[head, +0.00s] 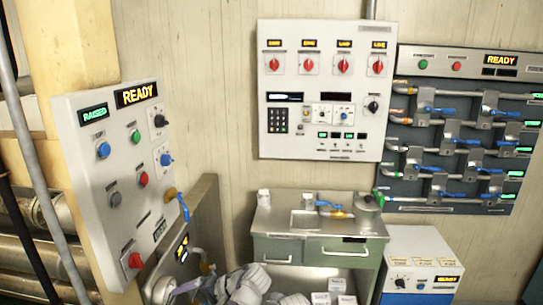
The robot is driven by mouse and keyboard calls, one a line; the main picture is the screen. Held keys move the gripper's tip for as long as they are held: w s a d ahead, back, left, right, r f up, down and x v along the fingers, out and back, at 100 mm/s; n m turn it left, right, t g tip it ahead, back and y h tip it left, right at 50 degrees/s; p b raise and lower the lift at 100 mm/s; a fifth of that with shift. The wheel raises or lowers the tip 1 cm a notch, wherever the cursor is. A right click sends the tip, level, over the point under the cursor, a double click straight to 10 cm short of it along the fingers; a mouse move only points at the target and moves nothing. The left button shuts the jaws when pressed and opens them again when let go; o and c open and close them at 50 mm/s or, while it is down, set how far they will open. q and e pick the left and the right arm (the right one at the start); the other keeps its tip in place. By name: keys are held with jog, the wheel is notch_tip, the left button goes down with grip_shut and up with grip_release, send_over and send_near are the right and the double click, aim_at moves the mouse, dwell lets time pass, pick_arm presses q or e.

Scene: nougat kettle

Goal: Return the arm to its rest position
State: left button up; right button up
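No gripper fingers can be made out, so neither gripper is seen holding or touching anything.
A tilted control panel (90,190) reading READY and RAISED stands at left. A panel with red knobs (290,85) and a dark pipe-and-valve board (440,205) hang on the back wall. Below stand a green-grey cabinet (275,247) and a white-and-blue box (425,270).

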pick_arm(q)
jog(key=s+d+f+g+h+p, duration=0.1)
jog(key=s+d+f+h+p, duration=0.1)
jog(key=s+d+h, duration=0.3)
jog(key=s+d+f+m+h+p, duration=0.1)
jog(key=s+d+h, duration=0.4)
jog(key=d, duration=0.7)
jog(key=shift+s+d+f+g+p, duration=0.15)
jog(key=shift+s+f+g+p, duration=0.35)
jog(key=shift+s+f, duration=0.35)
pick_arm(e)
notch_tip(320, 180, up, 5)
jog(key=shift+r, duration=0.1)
